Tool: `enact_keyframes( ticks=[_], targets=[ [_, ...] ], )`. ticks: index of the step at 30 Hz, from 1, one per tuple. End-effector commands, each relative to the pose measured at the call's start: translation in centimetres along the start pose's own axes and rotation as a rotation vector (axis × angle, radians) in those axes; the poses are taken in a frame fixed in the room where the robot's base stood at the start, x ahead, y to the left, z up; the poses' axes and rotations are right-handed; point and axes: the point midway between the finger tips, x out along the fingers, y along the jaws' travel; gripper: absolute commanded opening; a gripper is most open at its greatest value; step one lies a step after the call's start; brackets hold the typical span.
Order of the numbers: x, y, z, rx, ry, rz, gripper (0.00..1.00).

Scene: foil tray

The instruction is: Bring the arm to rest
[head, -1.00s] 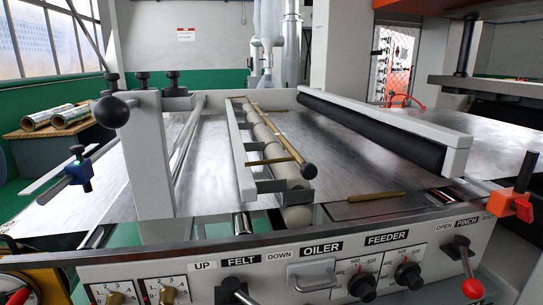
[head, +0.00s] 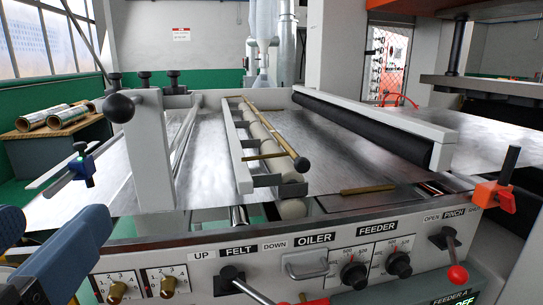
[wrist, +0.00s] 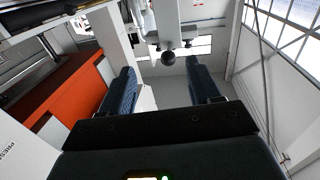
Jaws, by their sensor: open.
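My gripper (head: 60,216) shows at the lower left of the head view, with two blue fingers spread apart. It is in front of the left end of the grey control panel (head: 200,277). In the wrist view, my gripper (wrist: 160,68) is open, with nothing between the dark blue fingers. A round black knob (wrist: 168,58) shows beyond the gap, apart from the fingers. The rest of my arm is mostly out of the head view.
The machine has a metal sheet bed (head: 330,155), a black roller (head: 365,128) and a brass bar (head: 275,135). A red-tipped lever (head: 457,274) sticks out at the right. Foil rolls (head: 58,117) lie on a wooden table at the left. An orange panel (wrist: 75,85) is left of the fingers.

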Motion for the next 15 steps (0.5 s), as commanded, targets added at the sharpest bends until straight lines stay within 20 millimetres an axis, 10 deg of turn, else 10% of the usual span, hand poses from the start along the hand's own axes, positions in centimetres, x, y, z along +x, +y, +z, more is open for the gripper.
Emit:
enact_keyframes(
  ticks=[15],
  targets=[
    [3.7,9.4,16.6,-0.264,-0.105,-0.136,0.62]
  ],
)
